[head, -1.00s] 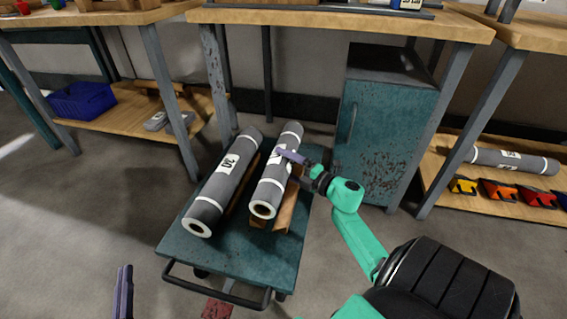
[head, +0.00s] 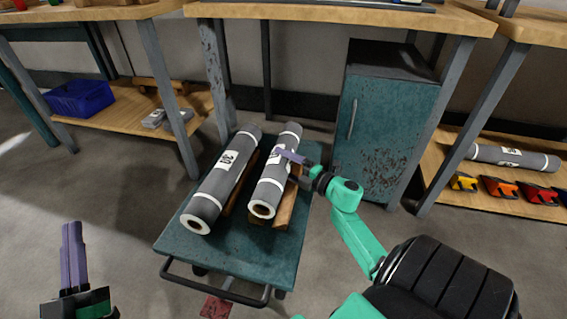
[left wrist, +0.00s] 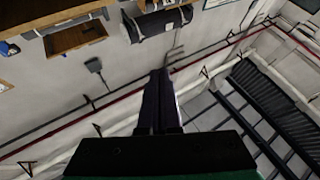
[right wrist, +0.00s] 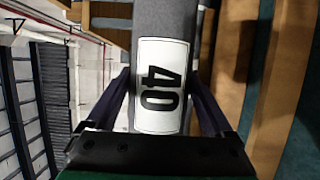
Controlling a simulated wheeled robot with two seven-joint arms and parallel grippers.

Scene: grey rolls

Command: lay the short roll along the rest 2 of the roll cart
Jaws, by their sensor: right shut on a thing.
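The short roll (head: 265,196), grey with white bands, lies lengthwise over the right-hand wooden rest (head: 288,207) of the teal roll cart (head: 230,255). Whether it fully bears on the rest, I cannot tell. My right gripper (head: 285,163) is shut on this roll near its middle; in the right wrist view the fingers flank its label "40" (right wrist: 160,85). A longer grey roll (head: 213,188) lies beside it on the left, over another wooden rest that it mostly hides. My left gripper (head: 72,232) is shut and empty, held up left of the cart.
A teal cabinet (head: 385,130) stands behind the cart to the right. Another grey roll (head: 510,157) and coloured bins lie on the right shelf. A blue crate (head: 80,98) sits on the left shelf. The cart's black handle (head: 215,292) faces me. Floor left of the cart is clear.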

